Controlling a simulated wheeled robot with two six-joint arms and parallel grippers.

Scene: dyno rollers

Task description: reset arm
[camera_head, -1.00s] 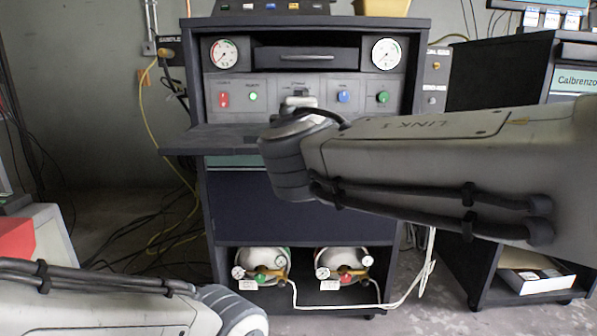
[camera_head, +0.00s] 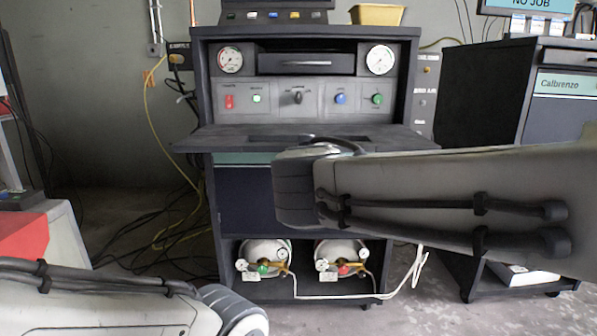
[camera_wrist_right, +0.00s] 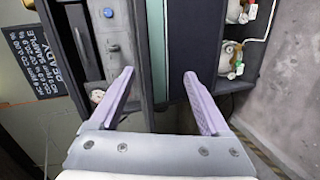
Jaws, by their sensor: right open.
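My right gripper (camera_wrist_right: 158,100) shows in the right wrist view with its two purple fingers spread wide and nothing between them. Beyond the fingers is the dark cabinet with its pale green strip (camera_wrist_right: 156,50). In the head view my right arm comes in from the right, in front of the cabinet's lower half, and its gripper is hidden there. My left arm shows at the bottom left of the head view, and its gripper is out of the picture. The cabinet's control panel (camera_head: 317,98) has a red switch (camera_head: 229,102), a dark knob (camera_head: 297,97) and several buttons.
A dark shelf (camera_head: 225,138) juts out below the panel, close above my right arm. Two gas cylinders stand on the lower shelf, the left one (camera_head: 262,251) and the right one (camera_head: 338,249). Another cabinet (camera_head: 490,95) stands at right. Cables lie on the floor at left.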

